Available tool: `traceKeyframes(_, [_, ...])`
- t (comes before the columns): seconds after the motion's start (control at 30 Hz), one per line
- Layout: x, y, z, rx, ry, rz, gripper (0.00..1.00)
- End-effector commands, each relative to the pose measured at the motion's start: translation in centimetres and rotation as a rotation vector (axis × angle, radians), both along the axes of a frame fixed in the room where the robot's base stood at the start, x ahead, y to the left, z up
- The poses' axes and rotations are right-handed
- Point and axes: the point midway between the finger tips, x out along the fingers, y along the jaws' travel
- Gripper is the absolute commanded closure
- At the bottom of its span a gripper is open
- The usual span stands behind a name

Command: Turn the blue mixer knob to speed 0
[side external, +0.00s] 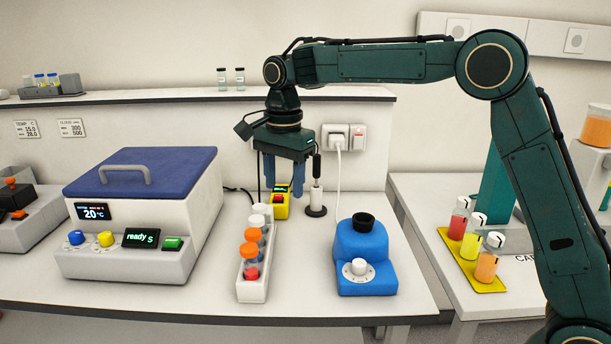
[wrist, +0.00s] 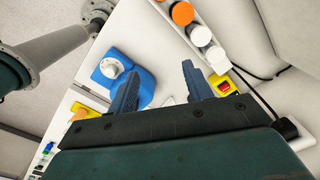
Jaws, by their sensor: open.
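The blue mixer (side external: 365,250) stands on the bench, right of the bottle rack, with a black cup holder on top. Its white knob (side external: 358,267) is on the low front part, over a pale dial whose marks are too small to read. In the wrist view the mixer (wrist: 143,79) lies behind and left of my left finger, and its knob (wrist: 111,68) is in clear sight. My gripper (side external: 283,182) is open and empty, pointing down above the back of the bench, up and left of the mixer. In the wrist view my gripper (wrist: 162,75) has nothing between its fingers.
A white rack (side external: 253,288) of orange- and white-capped bottles stands left of the mixer. A yellow device (side external: 281,205) and a black stand (side external: 316,209) are behind. A blue-lidded bath (side external: 140,215) is at left. A white cable hangs behind the mixer. Bench front is clear.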

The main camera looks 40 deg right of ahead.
Motion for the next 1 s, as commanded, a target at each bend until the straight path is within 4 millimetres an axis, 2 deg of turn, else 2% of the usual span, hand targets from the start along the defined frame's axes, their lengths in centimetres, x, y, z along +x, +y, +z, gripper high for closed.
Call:
traceKeyframes(0.3, [2.4,2.6,-0.2,-0.002,0.011,0.005,0.50])
traceKeyframes(0.6, [3.8,4.7,-0.5,-0.004,0.021,0.006,0.50])
traceKeyframes(1.0, [4.3,5.4,-0.7,-0.006,0.024,0.006,0.50])
